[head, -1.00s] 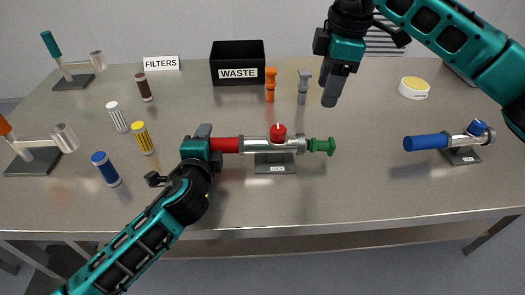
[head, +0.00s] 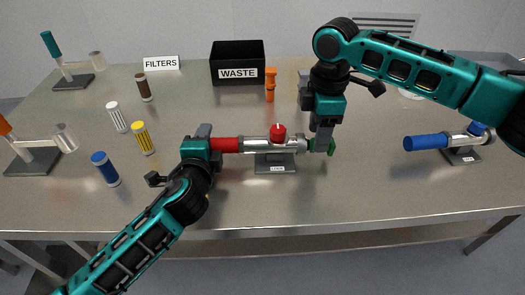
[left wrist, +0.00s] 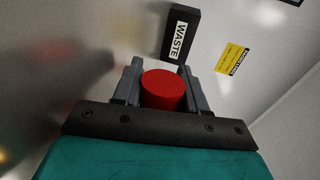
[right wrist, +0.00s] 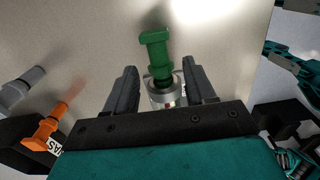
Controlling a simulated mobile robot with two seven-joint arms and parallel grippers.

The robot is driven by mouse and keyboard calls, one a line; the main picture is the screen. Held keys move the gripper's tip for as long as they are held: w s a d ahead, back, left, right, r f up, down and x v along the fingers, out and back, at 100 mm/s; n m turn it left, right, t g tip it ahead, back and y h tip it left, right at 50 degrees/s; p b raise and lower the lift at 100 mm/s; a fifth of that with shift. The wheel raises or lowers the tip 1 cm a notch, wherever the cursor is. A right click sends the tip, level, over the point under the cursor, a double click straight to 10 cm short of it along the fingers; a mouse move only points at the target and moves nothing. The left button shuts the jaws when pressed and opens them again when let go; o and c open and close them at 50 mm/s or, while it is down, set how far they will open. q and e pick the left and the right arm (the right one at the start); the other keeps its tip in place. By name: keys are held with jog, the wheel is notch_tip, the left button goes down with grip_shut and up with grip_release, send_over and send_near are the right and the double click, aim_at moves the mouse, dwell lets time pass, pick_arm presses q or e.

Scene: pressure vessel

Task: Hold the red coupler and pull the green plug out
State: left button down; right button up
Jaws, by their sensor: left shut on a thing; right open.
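The red coupler (head: 225,145) is the left end of a silver vessel (head: 257,145) with a red knob on top, on a grey stand. My left gripper (head: 203,143) is shut on the coupler, whose round red end (left wrist: 163,90) shows between the fingers in the left wrist view. The green plug (head: 331,147) sits at the vessel's right end, partly hidden by my right gripper (head: 322,145). In the right wrist view the plug (right wrist: 155,55) lies between and beyond the open fingers, still joined to the silver end (right wrist: 164,98).
A black WASTE bin (head: 238,55), an orange plug (head: 270,85) and a grey plug stand behind the vessel. A second vessel with a blue coupler (head: 426,142) is at the right. Several filters (head: 142,138) stand at the left. The table front is clear.

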jog(key=shift+f, duration=1.35)
jog(key=shift+c, duration=0.4)
jog(key=c, duration=0.9)
jog(key=shift+d+f, duration=0.2)
jog(key=shift+d, duration=1.45)
jog(key=shift+d+f, duration=0.15)
jog(key=shift+d, duration=1.45)
jog(key=shift+r, duration=0.1)
jog(key=shift+s+r, duration=0.1)
jog(key=shift+r, duration=4.3)
